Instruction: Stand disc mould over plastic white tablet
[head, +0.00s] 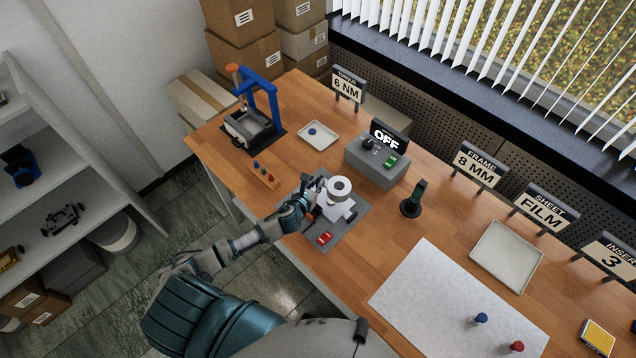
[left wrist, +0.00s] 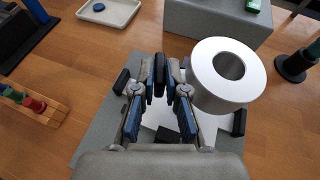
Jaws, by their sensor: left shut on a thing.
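The disc mould looks like a thick white ring with a round hole (head: 340,186); it also shows in the left wrist view (left wrist: 203,92). White plate-like parts (head: 337,210), perhaps the white tablet, show below it on a grey mat (head: 354,231), with dark blocks around. I cannot tell whether ring and white parts touch. My left gripper (head: 309,194) is at the ring's left side. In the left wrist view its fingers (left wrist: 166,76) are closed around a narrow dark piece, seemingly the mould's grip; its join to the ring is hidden. My right gripper is not in view.
A grey box with an OFF sign (head: 377,164) stands behind the mat. A small red object (head: 324,238) lies at the mat's front. A peg rack (head: 265,175) and blue press (head: 262,100) stand left, a dark green-topped stand (head: 412,203) right. A white sheet (head: 430,300) covers the right front.

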